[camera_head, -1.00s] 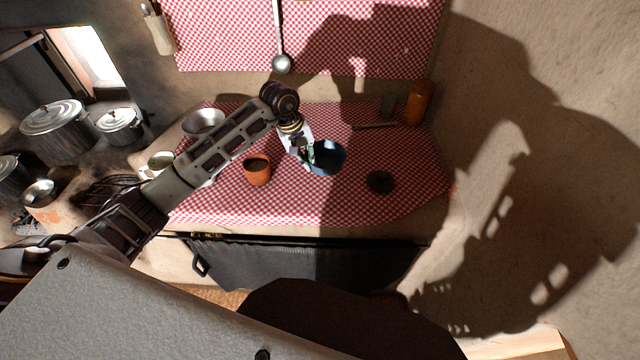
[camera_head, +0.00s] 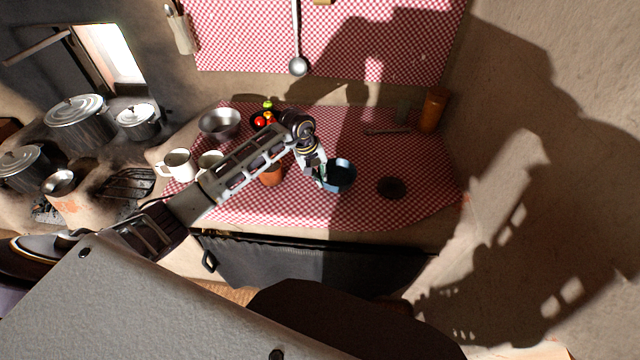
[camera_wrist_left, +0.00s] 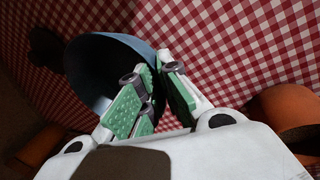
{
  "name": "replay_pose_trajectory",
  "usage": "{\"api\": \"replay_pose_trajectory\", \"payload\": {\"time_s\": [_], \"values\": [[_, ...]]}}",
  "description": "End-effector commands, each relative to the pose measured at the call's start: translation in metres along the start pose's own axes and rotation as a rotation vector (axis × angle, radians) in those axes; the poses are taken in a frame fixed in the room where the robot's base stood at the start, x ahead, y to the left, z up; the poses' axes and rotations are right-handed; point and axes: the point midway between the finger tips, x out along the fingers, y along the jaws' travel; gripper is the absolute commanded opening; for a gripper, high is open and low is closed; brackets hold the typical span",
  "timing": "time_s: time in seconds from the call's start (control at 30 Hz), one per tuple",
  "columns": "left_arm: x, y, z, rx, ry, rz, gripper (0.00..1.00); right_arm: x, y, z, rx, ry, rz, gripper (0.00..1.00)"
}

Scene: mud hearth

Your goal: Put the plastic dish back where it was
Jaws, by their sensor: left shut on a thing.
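The plastic dish is a round blue bowl (camera_head: 343,164), dark inside. It is over the right-centre part of the red checked cloth (camera_head: 300,211) in the head view. My left gripper (camera_head: 321,174) is shut on the dish's left rim. In the left wrist view the green-padded fingers (camera_wrist_left: 155,78) pinch the rim of the dish (camera_wrist_left: 84,65). I cannot tell whether the dish touches the cloth. My right gripper is not in view.
A clay cup (camera_head: 271,177), partly behind my arm, stands left of the dish. A dark round disc (camera_head: 391,188) lies to its right. Pale mugs (camera_head: 178,163), a metal bowl (camera_head: 220,123) and red fruit (camera_head: 261,122) are left. An orange bottle (camera_head: 432,110) stands back right.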

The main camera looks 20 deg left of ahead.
Motion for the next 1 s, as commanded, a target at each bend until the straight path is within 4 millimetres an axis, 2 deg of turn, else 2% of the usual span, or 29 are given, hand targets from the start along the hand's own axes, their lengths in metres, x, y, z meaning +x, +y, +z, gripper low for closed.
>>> {"api": "replay_pose_trajectory", "payload": {"time_s": [0.4,0.9,1.0], "values": [[0.034,-0.009,0.0,0.0,-0.001,0.0,0.0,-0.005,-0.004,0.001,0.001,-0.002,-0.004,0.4],[0.037,-0.01,0.0,0.001,0.0,0.0,0.0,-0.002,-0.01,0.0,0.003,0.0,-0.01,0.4],[0.037,-0.01,0.0,0.001,-0.001,0.0,0.16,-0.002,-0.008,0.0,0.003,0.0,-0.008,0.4]]}}
